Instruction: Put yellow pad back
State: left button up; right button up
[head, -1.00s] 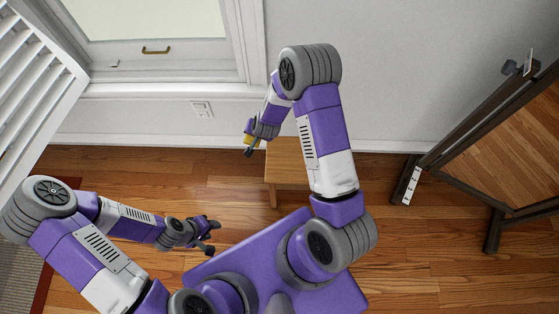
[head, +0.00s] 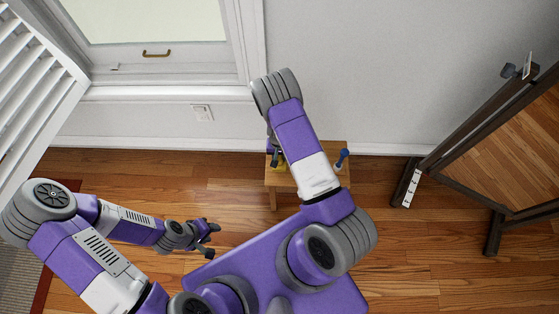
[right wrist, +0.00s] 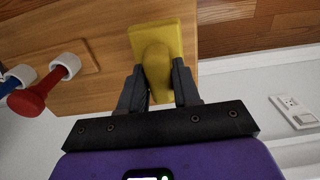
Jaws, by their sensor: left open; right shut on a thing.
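The yellow pad (right wrist: 158,45) has a flat plate and a rounded grip. My right gripper (right wrist: 158,85) is shut on that grip in the right wrist view. The pad is over the top of a small wooden table (right wrist: 95,22), near one of its edges; I cannot tell if it touches the top. In the head view the pad (head: 280,165) shows as a small yellow patch on the left part of the table (head: 313,187), partly hidden by my right arm and gripper (head: 277,159). My left gripper (head: 211,240) is open and empty above the floor.
A red item (right wrist: 45,92) and a blue item (right wrist: 18,78), both with white parts, are by the table top in the right wrist view. The blue item (head: 342,158) stands on its right side in the head view. A dark wooden frame (head: 465,140) stands right.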

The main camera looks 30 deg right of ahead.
jog(key=shift+f+b, duration=0.5)
jog(key=shift+f, duration=1.2)
jog(key=shift+f, duration=0.15)
jog(key=o, duration=0.9)
jog(key=shift+o, duration=0.2)
jog(key=shift+r, duration=0.2)
